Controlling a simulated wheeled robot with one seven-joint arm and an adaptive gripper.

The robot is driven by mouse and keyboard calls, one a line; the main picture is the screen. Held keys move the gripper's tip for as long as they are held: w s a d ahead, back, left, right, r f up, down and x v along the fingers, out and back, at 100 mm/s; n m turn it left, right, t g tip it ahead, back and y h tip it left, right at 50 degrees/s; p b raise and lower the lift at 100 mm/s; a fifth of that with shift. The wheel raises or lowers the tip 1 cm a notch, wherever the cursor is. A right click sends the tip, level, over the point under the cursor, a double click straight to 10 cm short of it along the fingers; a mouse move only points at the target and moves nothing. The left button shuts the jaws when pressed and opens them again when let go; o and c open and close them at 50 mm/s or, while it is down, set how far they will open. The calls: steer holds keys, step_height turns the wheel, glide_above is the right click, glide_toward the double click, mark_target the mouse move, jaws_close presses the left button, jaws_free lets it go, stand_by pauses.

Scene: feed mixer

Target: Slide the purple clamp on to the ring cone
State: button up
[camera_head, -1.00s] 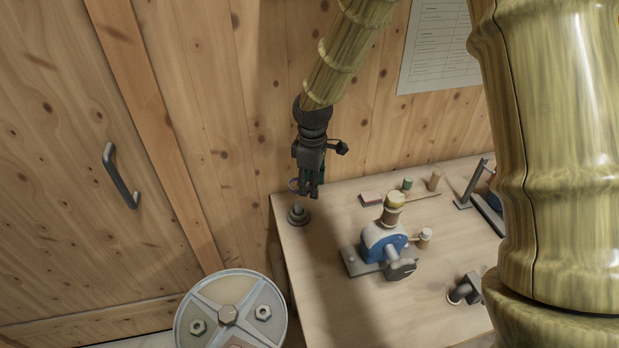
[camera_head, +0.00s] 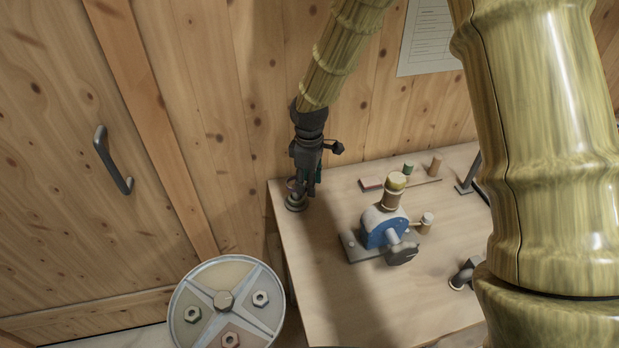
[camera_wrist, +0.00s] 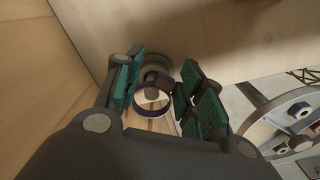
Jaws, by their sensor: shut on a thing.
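The purple clamp (camera_wrist: 138,103) is a thin ring held between the fingers of my gripper (camera_wrist: 160,90). In the head view the clamp (camera_head: 292,184) shows small beside the fingertips. My gripper (camera_head: 304,184) points down over the table's far left corner. The ring cone (camera_head: 296,203) is a grey stepped post on a round base, directly below the fingertips. In the wrist view the cone (camera_wrist: 155,66) shows just beyond the clamp, with its tip seen through the ring's upper part. I cannot tell whether the ring is around the tip or just above it.
A blue-bodied machine (camera_head: 376,232) with a crank stands on the table (camera_head: 325,270) right of the cone. A round divided tray (camera_head: 177,312) with nuts is at the front left. The wooden wall (camera_head: 232,120) is close behind my gripper. Small blocks lie at the back.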

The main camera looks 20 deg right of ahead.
steer(key=shift+f+b, duration=0.55)
steer(key=shift+f, duration=1.35)
steer(key=o, duration=0.9)
steer(key=shift+r, duration=0.15)
step_height(320, 180, up, 12)
steer(key=shift+f, duration=0.15)
